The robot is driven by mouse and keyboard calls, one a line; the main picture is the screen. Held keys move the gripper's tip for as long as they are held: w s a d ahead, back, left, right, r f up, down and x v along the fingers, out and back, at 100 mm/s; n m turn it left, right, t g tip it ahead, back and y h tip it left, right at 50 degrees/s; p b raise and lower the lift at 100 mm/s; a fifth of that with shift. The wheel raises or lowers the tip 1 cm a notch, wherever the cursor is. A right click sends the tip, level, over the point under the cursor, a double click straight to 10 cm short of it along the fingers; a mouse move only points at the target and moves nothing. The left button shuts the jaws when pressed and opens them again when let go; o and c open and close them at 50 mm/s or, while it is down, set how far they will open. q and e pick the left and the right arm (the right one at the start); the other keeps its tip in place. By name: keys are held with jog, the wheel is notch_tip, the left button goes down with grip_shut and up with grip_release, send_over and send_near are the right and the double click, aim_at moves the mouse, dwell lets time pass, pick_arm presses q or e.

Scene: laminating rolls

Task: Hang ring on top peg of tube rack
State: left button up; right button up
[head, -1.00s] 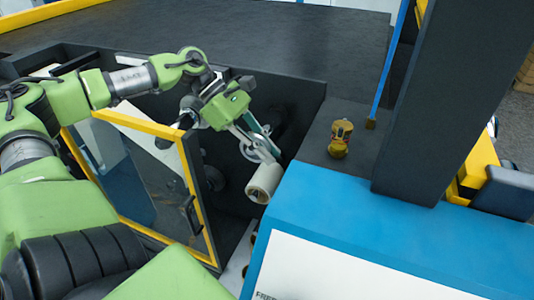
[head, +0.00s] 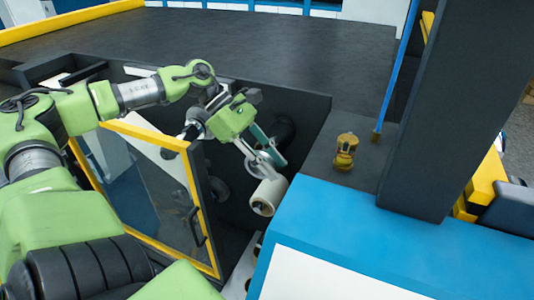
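My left gripper (head: 265,160) reaches down into the dark open bay of the machine. Its two fingers are apart, with a pale grey ring (head: 260,165) between their tips, and they appear closed on it. The ring is just above a cream-white roll (head: 268,197) and partly hidden by the fingers. I cannot tell whether ring and roll touch. Below the roll, a pale panel with brown round ends (head: 257,243) shows in part and may be the tube rack. I cannot make out its top peg. My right gripper is not in view.
A yellow-framed clear door (head: 190,160) stands open left of the bay. A blue-edged white cabinet (head: 350,245) is close on the right. A small brass-coloured object (head: 346,152) stands on the dark ledge, beside a thick dark post (head: 440,110).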

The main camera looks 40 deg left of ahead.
pick_arm(q)
jog(key=shift+s+a+r, duration=0.1)
jog(key=shift+s+a, duration=0.1)
jog(key=shift+a, duration=0.1)
jog(key=v, duration=1.1)
jog(key=shift+r, duration=0.3)
jog(key=shift+f, duration=0.1)
